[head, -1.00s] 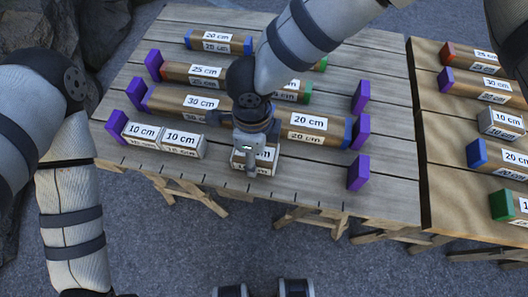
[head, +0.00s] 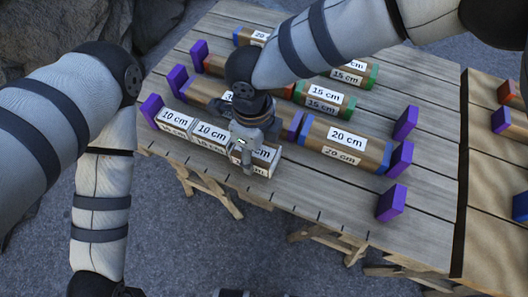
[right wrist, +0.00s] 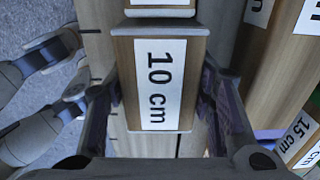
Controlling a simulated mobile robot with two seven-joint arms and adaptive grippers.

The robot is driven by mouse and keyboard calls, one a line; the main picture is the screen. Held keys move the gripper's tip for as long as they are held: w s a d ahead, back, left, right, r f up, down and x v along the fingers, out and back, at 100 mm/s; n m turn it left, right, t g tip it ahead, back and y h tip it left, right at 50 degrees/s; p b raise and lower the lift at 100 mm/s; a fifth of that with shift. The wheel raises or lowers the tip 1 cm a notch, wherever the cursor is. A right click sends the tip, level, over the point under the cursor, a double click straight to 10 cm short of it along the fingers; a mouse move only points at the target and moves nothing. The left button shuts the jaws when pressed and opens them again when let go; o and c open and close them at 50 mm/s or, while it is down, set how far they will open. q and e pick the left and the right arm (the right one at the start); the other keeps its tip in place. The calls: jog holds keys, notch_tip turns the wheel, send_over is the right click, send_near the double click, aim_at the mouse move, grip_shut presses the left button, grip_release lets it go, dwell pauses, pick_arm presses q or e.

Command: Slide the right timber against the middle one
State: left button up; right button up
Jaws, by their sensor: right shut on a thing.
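A front row of three short pale timbers lies along the near edge of the table. The left timber (head: 174,121) lies against a purple block, and the middle timber (head: 209,132) is beside it. The right timber (right wrist: 155,85), labelled 10 cm, is between the fingers of my right gripper (head: 247,160), which is shut on it from above. In the head view it is partly hidden by the gripper. It lies end to end with the middle timber, very close. In the right wrist view the middle timber (right wrist: 160,13) shows just beyond its end; I cannot tell whether they touch. My left gripper is out of view.
Purple blocks (head: 391,203) stand at the row ends. Behind the front row lies a row with a 20 cm timber (head: 345,142), close to my right gripper. The table (head: 310,190) is bare right of the held timber. A second table stands at the right.

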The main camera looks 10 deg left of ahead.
jog(key=shift+a, duration=0.2)
jog(key=o, duration=1.6)
jog(key=shift+o, duration=0.2)
